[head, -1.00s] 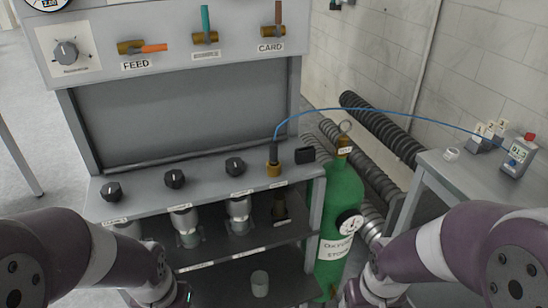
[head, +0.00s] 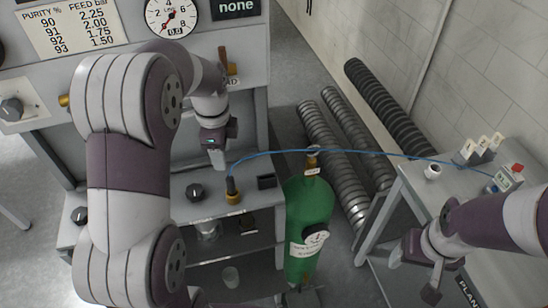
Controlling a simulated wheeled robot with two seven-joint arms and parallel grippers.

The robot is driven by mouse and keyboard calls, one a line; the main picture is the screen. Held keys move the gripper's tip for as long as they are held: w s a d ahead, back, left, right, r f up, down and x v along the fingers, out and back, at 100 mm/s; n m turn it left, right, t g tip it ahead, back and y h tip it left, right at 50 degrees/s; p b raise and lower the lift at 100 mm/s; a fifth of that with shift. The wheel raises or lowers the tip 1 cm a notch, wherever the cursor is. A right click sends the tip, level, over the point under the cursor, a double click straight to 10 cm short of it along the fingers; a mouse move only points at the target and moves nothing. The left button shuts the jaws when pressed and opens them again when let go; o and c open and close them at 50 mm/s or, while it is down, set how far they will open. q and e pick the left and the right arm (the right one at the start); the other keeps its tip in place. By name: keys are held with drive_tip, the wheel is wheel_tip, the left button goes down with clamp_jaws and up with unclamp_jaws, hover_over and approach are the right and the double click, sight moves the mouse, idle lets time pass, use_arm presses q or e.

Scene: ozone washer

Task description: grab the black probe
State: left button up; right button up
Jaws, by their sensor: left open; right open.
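The black probe (head: 231,185) stands upright in a brass fitting (head: 233,198) on the shelf of the washer bench. A blue cable (head: 330,151) runs from its top to the small grey meter (head: 507,178) at the right. My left gripper (head: 217,161) is open and points down, just above and slightly left of the probe, apart from it. Only one of its fingers shows clearly.
A black block (head: 266,182) sits right of the probe and a black knob (head: 194,191) left of it. A green oxygen cylinder (head: 308,215) stands right of the bench. Ribbed hoses (head: 385,105) lie behind it. The grey side table (head: 415,190) carries small numbered holders (head: 481,148).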

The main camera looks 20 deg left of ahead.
sight(229, 178)
use_arm(q)
drive_tip(key=f+m, duration=0.1)
drive_tip(key=f, duration=0.1)
drive_tip(key=f+m, duration=0.2)
drive_tip(key=d+f+m+p, duration=0.1)
drive_tip(key=f+m, duration=0.1)
drive_tip(key=shift+w+f, duration=0.3)
drive_tip(key=shift+s+f+p, duration=0.25)
drive_tip(key=shift+f+p, duration=0.85)
drive_tip(key=shift+p, duration=0.15)
drive_tip(key=f, duration=0.2)
drive_tip(key=shift+s+a+f, duration=0.1)
drive_tip(key=shift+s+f, duration=0.1)
drive_tip(key=shift+f, duration=0.15)
drive_tip(key=shift+w+f, duration=0.2)
drive_tip(key=shift+f, duration=0.05)
drive_tip(key=shift+w, duration=0.1)
drive_tip(key=shift+c, duration=0.9)
drive_tip(key=c, duration=0.5)
clamp_jaws()
use_arm(e)
wheel_tip(229, 178, up, 4)
drive_tip(key=shift+d+f, duration=0.15)
